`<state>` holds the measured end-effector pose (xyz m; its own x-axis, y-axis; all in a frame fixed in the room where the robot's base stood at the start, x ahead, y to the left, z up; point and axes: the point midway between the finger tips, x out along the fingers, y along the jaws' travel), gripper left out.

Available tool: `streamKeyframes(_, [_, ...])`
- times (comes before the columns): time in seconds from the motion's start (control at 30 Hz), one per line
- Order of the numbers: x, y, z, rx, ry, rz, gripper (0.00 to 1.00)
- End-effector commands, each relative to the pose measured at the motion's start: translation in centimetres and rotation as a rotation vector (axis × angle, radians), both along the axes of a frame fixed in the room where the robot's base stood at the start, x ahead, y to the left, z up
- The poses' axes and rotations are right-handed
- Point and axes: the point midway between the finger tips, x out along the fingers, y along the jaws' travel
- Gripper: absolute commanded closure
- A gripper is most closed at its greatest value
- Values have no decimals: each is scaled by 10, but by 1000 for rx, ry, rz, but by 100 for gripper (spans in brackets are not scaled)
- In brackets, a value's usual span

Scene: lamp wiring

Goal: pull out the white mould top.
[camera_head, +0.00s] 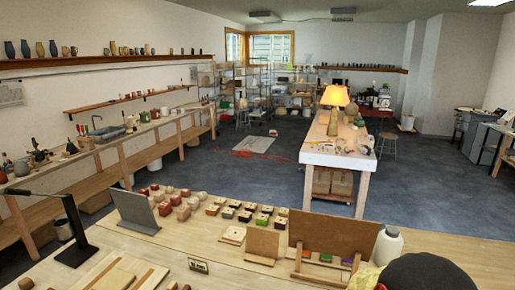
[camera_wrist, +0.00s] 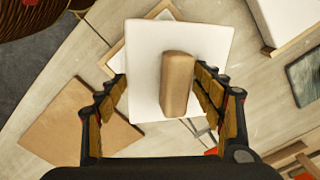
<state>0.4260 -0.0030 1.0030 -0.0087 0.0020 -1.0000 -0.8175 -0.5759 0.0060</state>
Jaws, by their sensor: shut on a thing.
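The white mould top (camera_wrist: 146,62) is a pale square slab in the middle of the wrist view, turned slightly. A brown wooden block (camera_wrist: 177,85) stands out from its face. My gripper (camera_wrist: 160,78) has one finger at the slab's left edge and the other just right of the block. It is shut on the mould top, though the exact contact is unclear and a gap shows between the left finger and the block. Wooden boards (camera_wrist: 114,62) show beneath and behind the slab. I cannot make out the mould top in the head view.
A loose brown board (camera_wrist: 70,125) lies left of my gripper in the wrist view. A white block (camera_wrist: 288,20) and a dark-faced piece (camera_wrist: 305,75) are at right. In the head view, the bench (camera_head: 215,262) holds small coloured blocks, a grey stand (camera_head: 136,210) and a white bottle (camera_head: 387,246).

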Motion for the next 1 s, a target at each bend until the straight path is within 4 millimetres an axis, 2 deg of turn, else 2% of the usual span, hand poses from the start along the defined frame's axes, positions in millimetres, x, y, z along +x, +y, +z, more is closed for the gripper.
streamKeyframes(0.03, [7,2,4,2,-16,-1,93])
streamKeyframes(0.1, [8,3,7,2,-19,-1,97])
streamKeyframes(0.3, [10,3,17,2,-24,-1,98])
streamKeyframes(1.0, [8,1,46,1,-17,-1,100])
